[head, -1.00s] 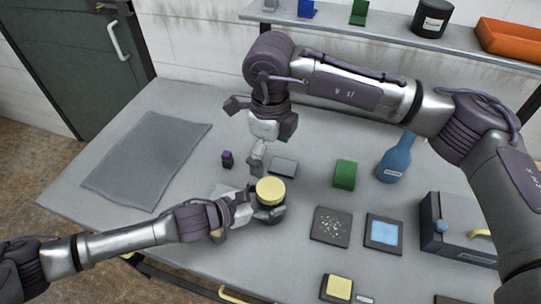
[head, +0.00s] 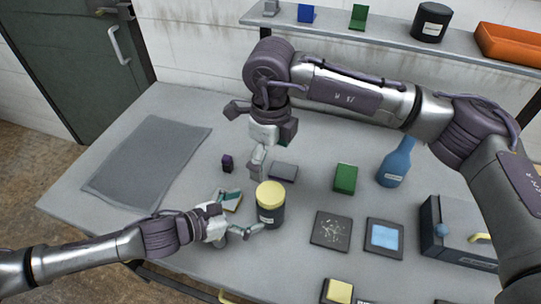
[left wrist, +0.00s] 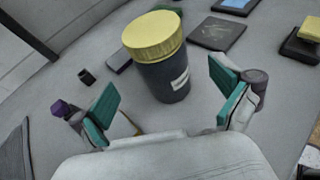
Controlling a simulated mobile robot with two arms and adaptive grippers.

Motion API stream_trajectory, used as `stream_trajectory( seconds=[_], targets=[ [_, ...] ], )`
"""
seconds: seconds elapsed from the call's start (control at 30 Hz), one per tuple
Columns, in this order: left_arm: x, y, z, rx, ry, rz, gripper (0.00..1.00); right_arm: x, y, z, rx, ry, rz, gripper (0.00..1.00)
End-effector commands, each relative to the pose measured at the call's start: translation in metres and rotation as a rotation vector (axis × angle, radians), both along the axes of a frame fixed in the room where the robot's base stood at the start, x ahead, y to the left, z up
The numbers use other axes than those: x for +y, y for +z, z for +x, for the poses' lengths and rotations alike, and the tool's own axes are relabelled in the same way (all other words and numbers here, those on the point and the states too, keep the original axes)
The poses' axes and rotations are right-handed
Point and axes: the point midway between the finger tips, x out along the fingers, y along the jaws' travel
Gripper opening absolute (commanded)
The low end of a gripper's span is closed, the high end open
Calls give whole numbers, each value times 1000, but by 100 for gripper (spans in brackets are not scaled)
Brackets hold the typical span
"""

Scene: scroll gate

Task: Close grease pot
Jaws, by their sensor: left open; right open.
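The grease pot (head: 271,211) is a dark jar with a pale label, upright on the grey table. A yellow lid (head: 270,191) sits on its top. In the left wrist view the pot (left wrist: 168,78) and its lid (left wrist: 152,34) stand just beyond the fingers. My left gripper (head: 243,213) is open beside the pot, low and to its left; in the left wrist view its teal-padded fingers (left wrist: 166,112) are wide apart with nothing held. My right gripper (head: 258,160) is open above the table, up and left of the lid, apart from it.
A green block (head: 345,178), a blue bottle (head: 394,162) and a dark grey box (head: 455,228) stand to the right. Two dark square pads, one speckled (head: 330,230), lie right of the pot.

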Motion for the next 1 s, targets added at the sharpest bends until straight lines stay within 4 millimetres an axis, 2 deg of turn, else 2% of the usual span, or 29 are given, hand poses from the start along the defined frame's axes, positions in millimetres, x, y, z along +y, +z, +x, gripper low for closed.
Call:
stream_trajectory(
  seconds=[0.1,0.33,1.0],
  targets=[
    [20,9,-12,0,1,3,100,0,0,0,0,0,0,100],
    [40,19,-26,1,1,1,100,0,0,0,0,0,0,100],
    [42,21,-27,1,0,-1,100,0,0,0,0,0,0,100]
  ],
)
